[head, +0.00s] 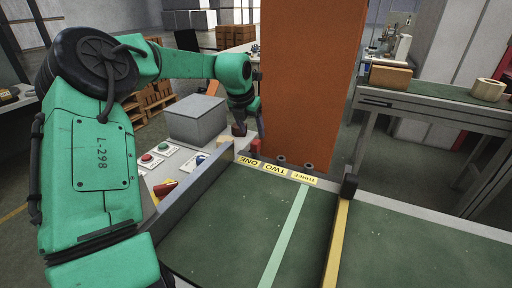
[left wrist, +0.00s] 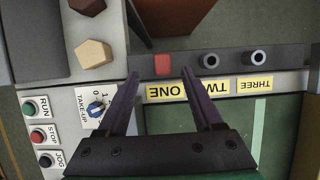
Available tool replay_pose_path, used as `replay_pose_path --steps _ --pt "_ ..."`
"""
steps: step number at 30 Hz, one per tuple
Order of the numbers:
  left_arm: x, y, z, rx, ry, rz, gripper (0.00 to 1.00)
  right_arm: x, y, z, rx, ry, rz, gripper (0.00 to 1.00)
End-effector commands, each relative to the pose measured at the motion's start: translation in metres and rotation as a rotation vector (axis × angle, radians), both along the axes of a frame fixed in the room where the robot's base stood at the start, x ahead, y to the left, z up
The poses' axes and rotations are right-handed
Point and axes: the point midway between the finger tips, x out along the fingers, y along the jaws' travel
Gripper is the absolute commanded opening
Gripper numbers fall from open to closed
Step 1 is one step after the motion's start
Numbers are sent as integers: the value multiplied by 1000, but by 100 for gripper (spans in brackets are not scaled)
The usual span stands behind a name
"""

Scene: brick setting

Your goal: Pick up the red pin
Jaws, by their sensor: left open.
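The red pin (left wrist: 163,64) stands in the dark strip behind the yellow label ONE in the left wrist view. It also shows in the head view (head: 256,145), just below my left gripper (head: 250,125). In the left wrist view my left gripper (left wrist: 160,77) is open, its two dark fingers apart, with the pin showing between and just beyond their tips. Nothing is held. I cannot tell the exact height of the fingertips over the pin. My right gripper is in neither view.
Two empty round sockets (left wrist: 209,61) (left wrist: 259,58) sit right of the pin, by labels TWO and THREE. A tan pentagonal block (left wrist: 95,53) lies left. A tall orange panel (head: 312,80) rises behind. A grey box (head: 197,120) and a red switch (head: 165,189) stand left.

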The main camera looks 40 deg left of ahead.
Motion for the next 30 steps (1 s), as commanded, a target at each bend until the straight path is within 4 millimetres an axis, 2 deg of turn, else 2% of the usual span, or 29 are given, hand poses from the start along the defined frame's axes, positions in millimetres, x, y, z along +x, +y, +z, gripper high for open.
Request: replay_pose_path --steps 10,17,18,22,23,30 --pt "17 2 -52 0 2 -1 68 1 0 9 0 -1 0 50" --pt "19 2 -55 0 -3 0 68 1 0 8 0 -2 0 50" --pt "19 2 -55 0 -2 0 52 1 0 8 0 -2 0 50" --pt "19 2 -55 0 -2 0 2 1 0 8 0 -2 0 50" --pt "19 2 -55 0 -2 0 0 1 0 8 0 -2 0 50" --pt "19 2 -55 1 -2 0 0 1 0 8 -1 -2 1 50"
